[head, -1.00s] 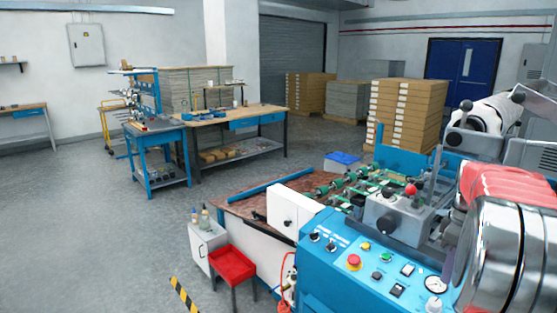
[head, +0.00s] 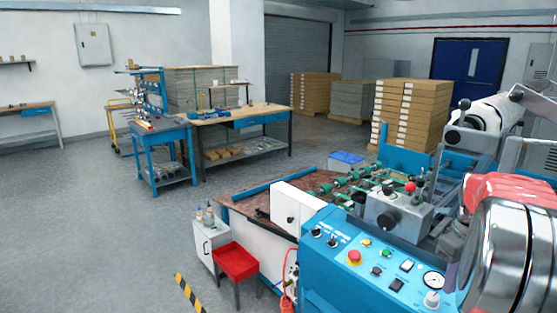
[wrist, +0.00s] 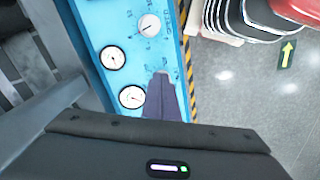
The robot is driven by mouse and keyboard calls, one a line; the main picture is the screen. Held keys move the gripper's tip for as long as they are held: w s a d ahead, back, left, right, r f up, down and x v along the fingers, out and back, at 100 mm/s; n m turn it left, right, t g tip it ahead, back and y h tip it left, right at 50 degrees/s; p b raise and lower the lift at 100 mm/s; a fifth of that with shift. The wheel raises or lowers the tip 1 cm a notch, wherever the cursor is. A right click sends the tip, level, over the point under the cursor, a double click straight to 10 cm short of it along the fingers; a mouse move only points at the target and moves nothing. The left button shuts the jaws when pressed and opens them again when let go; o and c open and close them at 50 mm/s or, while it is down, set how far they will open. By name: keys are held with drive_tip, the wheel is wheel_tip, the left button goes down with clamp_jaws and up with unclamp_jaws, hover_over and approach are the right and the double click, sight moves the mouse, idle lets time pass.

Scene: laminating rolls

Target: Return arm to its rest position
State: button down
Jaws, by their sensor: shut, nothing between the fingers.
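My gripper (wrist: 162,82) shows in the wrist view as a narrow dark finger shape pointing up from a wide black body. Its fingers are together with nothing between them. Behind it is a light blue panel (wrist: 108,22) with several round white gauges. The fingertips overlap the panel in the picture; I cannot tell how far apart they are. My arm does not show in the head view.
In the head view, the blue laminating machine (head: 335,262) with red and chrome rollers (head: 510,245) fills the right front. Workbenches (head: 240,120) and stacked boxes (head: 405,115) stand behind. The left floor (head: 90,230) is open.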

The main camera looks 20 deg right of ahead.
drive_tip(key=s+a+r+t, duration=0.1)
drive_tip(key=s+a, duration=0.1)
drive_tip(key=a, duration=1.2)
drive_tip(key=s+a+r+t, duration=0.1)
drive_tip(key=s+a+t, duration=0.1)
drive_tip(key=a, duration=1.2)
drive_tip(key=s+a+r+t, duration=0.2)
drive_tip(key=a, duration=1.2)
drive_tip(key=shift+s+m, duration=0.3)
drive_tip(key=shift+s, duration=0.05)
drive_tip(key=shift+d+r, duration=0.1)
drive_tip(key=shift+d, duration=0.1)
